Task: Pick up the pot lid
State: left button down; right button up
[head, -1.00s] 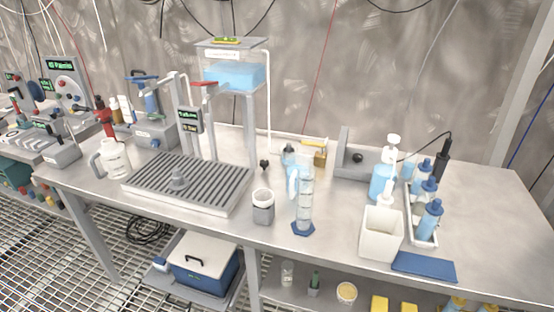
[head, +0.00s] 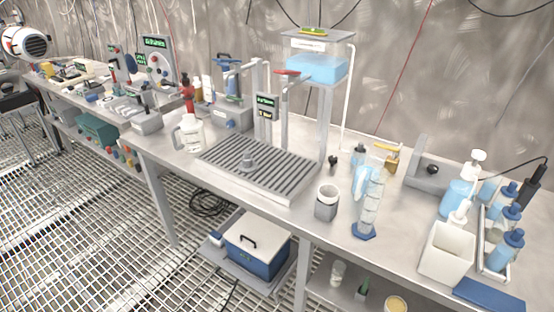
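I cannot make out a pot or a pot lid in the head view. A small grey and white cup (head: 326,202) stands right of the tray. Neither of my grippers is in view.
The long steel bench (head: 345,255) runs from far left to front right. A raised tank (head: 317,68) of blue liquid, a white jug (head: 190,134), a clear cylinder (head: 368,204) and a white bin (head: 447,250) stand on it. Grating floor (head: 100,225) lies open in front at left.

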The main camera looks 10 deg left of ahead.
aim_at(247, 159)
jog(key=u, duration=0.55)
jog(key=k, duration=1.3)
jog(key=u, duration=1.3)
jog(key=i, duration=1.85)
jog(key=z, duration=0.4)
jog(key=i, duration=1.2)
jog(key=z, duration=1.1)
